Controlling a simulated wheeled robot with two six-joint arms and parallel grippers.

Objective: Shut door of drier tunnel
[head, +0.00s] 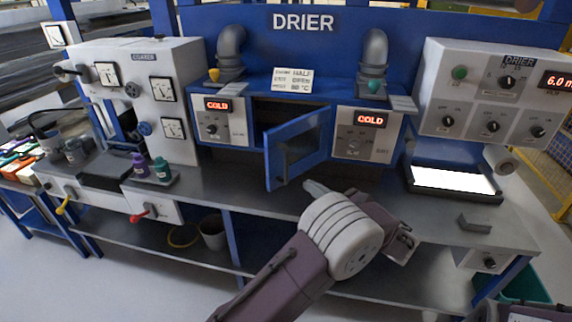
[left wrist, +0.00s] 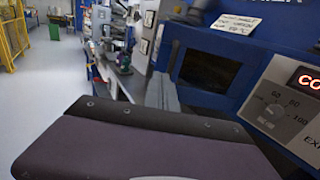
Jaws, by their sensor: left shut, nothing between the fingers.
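COLD panels (head: 217,130) and (head: 372,145) flank the opening. A lit tray (head: 452,181) and a small grey bracket (head: 474,224) are on the counter at right. Green and purple bottles (head: 162,168) stand at left. The counter (head: 225,190) left of the door is clear.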

